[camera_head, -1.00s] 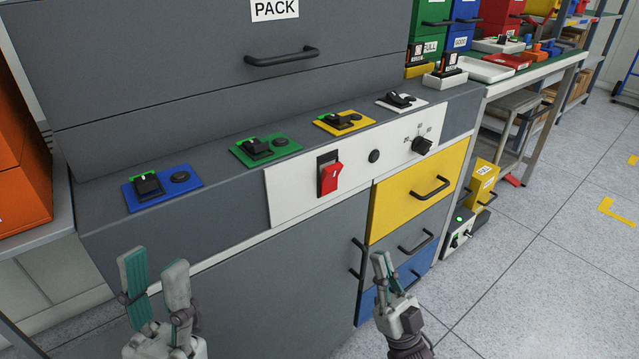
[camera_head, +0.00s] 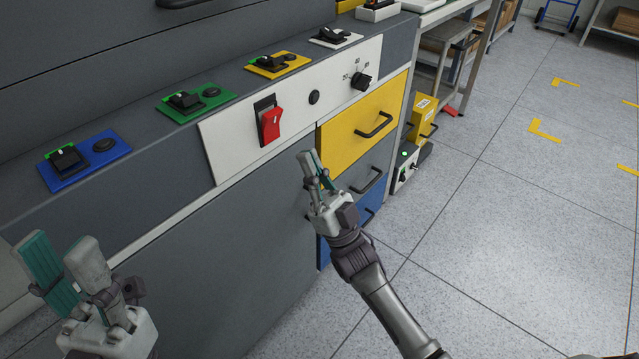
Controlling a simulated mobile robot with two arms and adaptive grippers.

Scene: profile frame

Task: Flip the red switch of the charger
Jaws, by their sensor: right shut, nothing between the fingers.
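The red switch (camera_head: 270,124) sits in a black frame on the white panel (camera_head: 229,147) of the charger, on the grey bench's front. A black button (camera_head: 314,97) and a black dial (camera_head: 361,81) are to its right on the same panel. My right gripper (camera_head: 309,163) is shut and empty, below and right of the red switch and apart from it, in front of the yellow drawer's left edge. My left gripper (camera_head: 62,258) is open and empty at the lower left, in front of the grey cabinet.
Blue (camera_head: 88,160), green (camera_head: 196,99), yellow (camera_head: 278,64) and white (camera_head: 335,37) plates with black switches lie along the bench top. Yellow (camera_head: 364,124) and blue drawers with protruding handles are at the right. A yellow box (camera_head: 423,118) stands beyond.

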